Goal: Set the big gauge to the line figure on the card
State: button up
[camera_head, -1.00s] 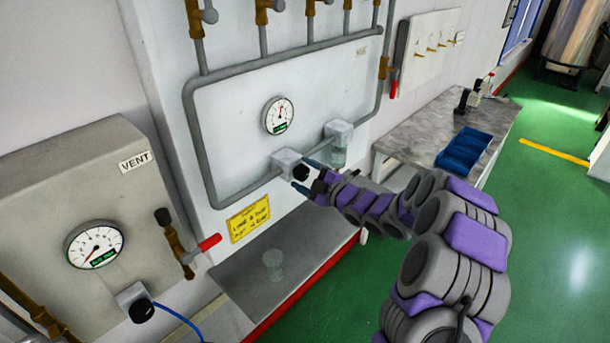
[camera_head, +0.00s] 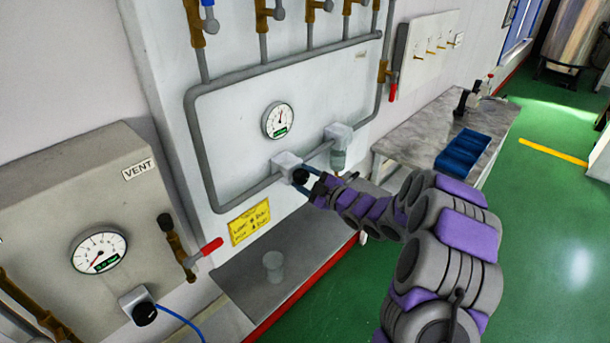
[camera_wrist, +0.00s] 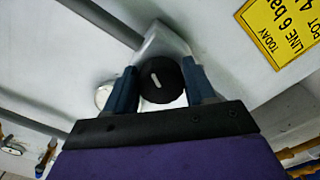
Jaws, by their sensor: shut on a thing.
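The big gauge (camera_head: 278,121) is a round white dial with a green readout, on the upper middle of the white panel. Its figures are too small to read. Below it a black knob (camera_head: 300,176) sits on a pale block (camera_head: 286,163) on the grey pipe. My gripper (camera_head: 309,178) is shut on this knob. In the wrist view the blue fingers stand on either side of the knob (camera_wrist: 161,83), whose white mark is tilted. The yellow card (camera_head: 249,221) is below left; in the wrist view the card (camera_wrist: 285,30) shows "TODAY", "LINE 6 ba" and a cut-off "POT 4".
A second gauge (camera_head: 99,250) and another black knob (camera_head: 143,313) are on the grey VENT box at left. A red-handled valve (camera_head: 209,247) sticks out between. A clear cup (camera_head: 273,265) stands on the shelf. A clear bowl (camera_head: 338,148) hangs right of the gripped knob.

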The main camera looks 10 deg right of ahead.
jog(key=m+p, duration=0.4)
jog(key=shift+s+p, duration=0.1)
jog(key=shift+p, duration=0.2)
jog(key=shift+m+p, duration=0.5)
jog(key=shift+m, duration=0.3)
jog(key=shift+f, duration=0.1)
jog(key=o, duration=1)
jog(key=shift+c, duration=0.2)
jog(key=v, duration=1.7)
jog(key=shift+d, duration=0.15)
